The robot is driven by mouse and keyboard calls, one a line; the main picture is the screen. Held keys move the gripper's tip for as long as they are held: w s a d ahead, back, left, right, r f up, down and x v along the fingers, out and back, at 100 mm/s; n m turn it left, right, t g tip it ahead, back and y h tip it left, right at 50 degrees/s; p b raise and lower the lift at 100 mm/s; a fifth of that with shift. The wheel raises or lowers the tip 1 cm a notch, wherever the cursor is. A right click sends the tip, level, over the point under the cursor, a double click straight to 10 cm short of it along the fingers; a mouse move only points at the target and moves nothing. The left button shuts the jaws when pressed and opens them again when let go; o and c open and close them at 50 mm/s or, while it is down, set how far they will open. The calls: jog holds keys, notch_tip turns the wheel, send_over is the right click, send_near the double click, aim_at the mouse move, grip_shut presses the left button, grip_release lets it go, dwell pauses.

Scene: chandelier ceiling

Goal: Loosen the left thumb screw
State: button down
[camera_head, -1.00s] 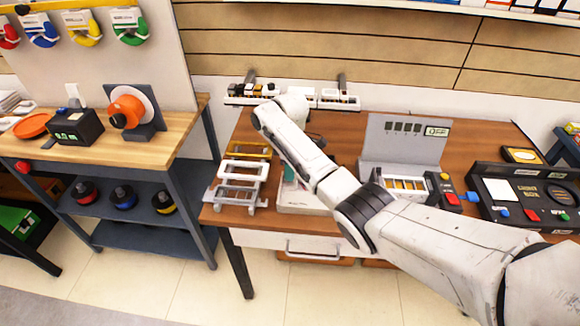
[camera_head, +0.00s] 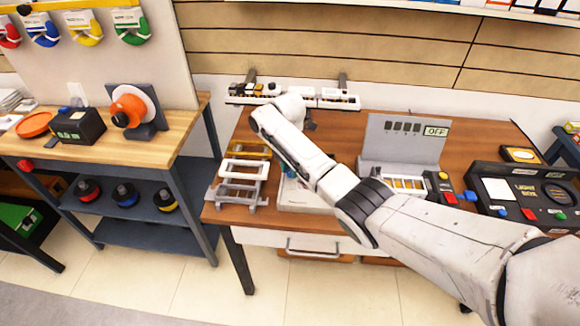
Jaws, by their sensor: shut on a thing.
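My white arm reaches in from the lower right over the brown bench (camera_head: 345,128), and its far end bends above the bench's left half. My gripper is hidden behind my own forearm. A pale device (camera_head: 299,200) lies on the bench under the forearm, mostly covered; a bit of teal shows at its left side. I cannot make out the left thumb screw or any other thumb screw. Beside the device, on its left, stands a rack of frames (camera_head: 240,185), white and grey in front with a yellow one behind.
A grey box with an OFF panel (camera_head: 405,143) stands right of my arm. A black light box (camera_head: 525,195) with buttons is at the far right. White trays (camera_head: 338,99) run along the wall.

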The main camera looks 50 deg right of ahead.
aim_at(288, 171)
jog(key=n, duration=0.4)
jog(key=shift+w+n, duration=0.1)
jog(key=shift+n, duration=0.2)
dwell(0.3)
jog(key=c, duration=0.9)
grip_release()
jog(key=shift+o, duration=0.2)
notch_tip(288, 171, up, 11)
jog(key=shift+w+a+b, duration=0.15)
jog(key=shift+b, duration=0.15)
jog(key=shift+f, duration=0.1)
